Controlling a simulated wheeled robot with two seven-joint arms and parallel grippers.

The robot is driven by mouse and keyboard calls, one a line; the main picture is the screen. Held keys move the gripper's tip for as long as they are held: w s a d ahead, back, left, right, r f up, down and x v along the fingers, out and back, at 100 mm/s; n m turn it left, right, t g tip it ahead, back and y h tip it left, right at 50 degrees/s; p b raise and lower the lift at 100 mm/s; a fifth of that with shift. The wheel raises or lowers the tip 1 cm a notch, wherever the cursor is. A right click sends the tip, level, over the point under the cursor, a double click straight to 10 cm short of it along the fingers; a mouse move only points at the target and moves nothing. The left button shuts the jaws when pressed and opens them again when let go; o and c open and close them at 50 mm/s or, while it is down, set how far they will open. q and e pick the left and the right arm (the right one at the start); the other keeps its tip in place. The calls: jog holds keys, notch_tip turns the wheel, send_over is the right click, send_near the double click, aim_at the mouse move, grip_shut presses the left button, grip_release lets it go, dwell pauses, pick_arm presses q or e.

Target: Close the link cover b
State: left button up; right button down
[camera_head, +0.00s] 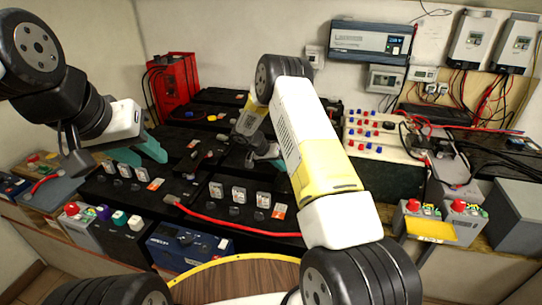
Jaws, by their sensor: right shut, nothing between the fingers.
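My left gripper (160,156), with teal fingers, hangs over the left part of the black batteries. The gap between its fingers is not clear. My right gripper (272,154) is shut and empty, low over the middle of the batteries; my forearm partly hides it. Small pale upright pieces stand in a row on the right front battery (238,194), and a similar row stands on the left front battery (124,170). No letter is readable, so I cannot tell which part is link cover b or whether it is open.
A red cable (235,231) runs along the front of the batteries. A red unit (173,88) stands at the back left. Grey boxes with red buttons (466,222) stand at the right. A blue box (190,246) is below the front edge.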

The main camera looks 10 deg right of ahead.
jog(key=s+d, duration=0.5)
jog(key=d, duration=0.5)
jog(key=shift+d, duration=0.2)
